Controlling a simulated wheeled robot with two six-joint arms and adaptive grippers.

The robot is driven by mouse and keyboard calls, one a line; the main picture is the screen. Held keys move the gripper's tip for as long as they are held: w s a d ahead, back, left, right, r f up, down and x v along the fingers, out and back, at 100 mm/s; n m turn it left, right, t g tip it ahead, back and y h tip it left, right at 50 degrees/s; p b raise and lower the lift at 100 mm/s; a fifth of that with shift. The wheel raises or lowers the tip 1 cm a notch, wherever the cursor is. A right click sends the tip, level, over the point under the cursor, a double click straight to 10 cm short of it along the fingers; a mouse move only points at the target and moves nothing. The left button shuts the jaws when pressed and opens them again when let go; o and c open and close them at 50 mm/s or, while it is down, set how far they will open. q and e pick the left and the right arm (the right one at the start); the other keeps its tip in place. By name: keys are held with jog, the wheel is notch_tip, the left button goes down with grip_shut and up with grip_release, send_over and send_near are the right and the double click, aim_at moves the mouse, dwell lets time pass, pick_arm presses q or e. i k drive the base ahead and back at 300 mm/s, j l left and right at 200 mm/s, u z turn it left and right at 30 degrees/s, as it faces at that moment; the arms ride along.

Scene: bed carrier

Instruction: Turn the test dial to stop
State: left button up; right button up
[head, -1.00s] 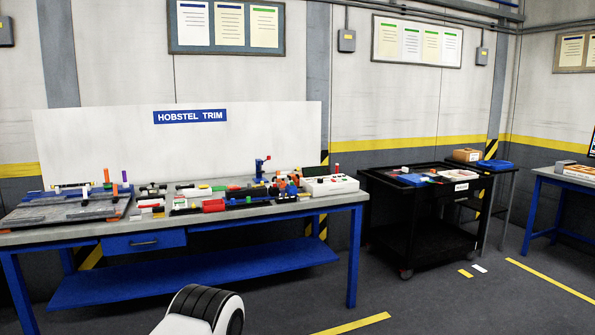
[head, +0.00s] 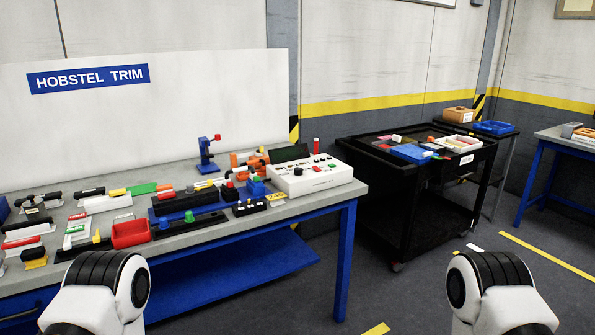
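A white test box (head: 312,185) with a sloped panel and a dark screen (head: 289,153) stands at the right end of the bench. A round dark knob (head: 298,171), which looks like the dial, sits on its panel beside a red button (head: 315,168) and a green button. The markings and the knob's pointer are too small to read. My two arms show at the bottom left and bottom right as white and black links. Both grippers are out of view.
The grey bench (head: 230,226) holds a red bin (head: 130,233), a blue clamp stand (head: 208,155) and several small parts left of the box. A black cart (head: 362,160) with trays stands to the right. Open floor lies between bench and cart.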

aim_at(298, 170)
jog(key=i+j, duration=0.15)
jog(key=i, duration=0.25)
jog(key=i+j, duration=0.15)
jog(key=i, duration=0.25)
jog(key=i+j, duration=0.1)
jog(key=i, duration=0.25)
jog(key=z, duration=0.05)
